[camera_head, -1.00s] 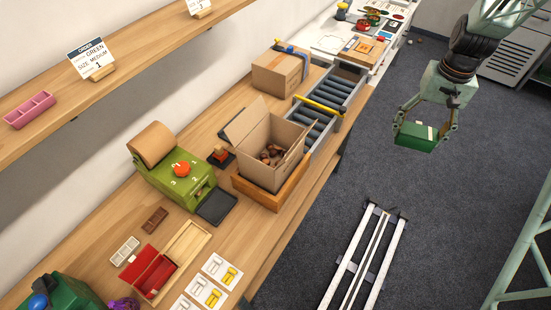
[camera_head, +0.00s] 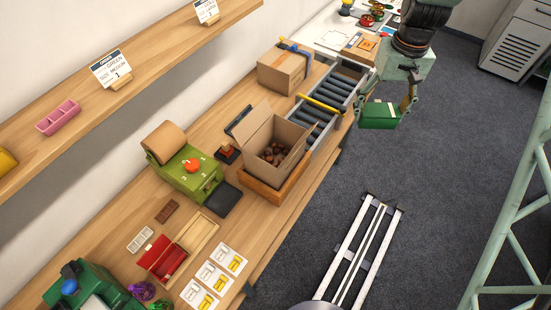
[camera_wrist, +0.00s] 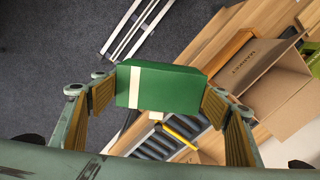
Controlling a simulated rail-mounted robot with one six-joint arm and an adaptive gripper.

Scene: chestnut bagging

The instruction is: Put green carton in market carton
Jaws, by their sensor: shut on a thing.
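My gripper (camera_head: 385,112) is shut on the green carton (camera_head: 378,119), a green box with a pale band. In the head view it hangs in the air beside the right side of the roller conveyor. The wrist view shows the green carton (camera_wrist: 175,90) between the two fingers. The market carton (camera_head: 262,130) is an open brown box with raised flaps and several brown chestnuts inside. It stands in a wooden tray (camera_head: 263,193) on the bench. In the wrist view the market carton (camera_wrist: 285,105) lies to the right, apart from the green carton, with lettering on its flap.
The roller conveyor (camera_head: 320,113) with a yellow bar lies just beyond the market carton. A closed brown box (camera_head: 283,72) stands behind it. A green machine (camera_head: 180,175) is left of the market carton. Open floor lies right of the bench, with white rails (camera_head: 360,250).

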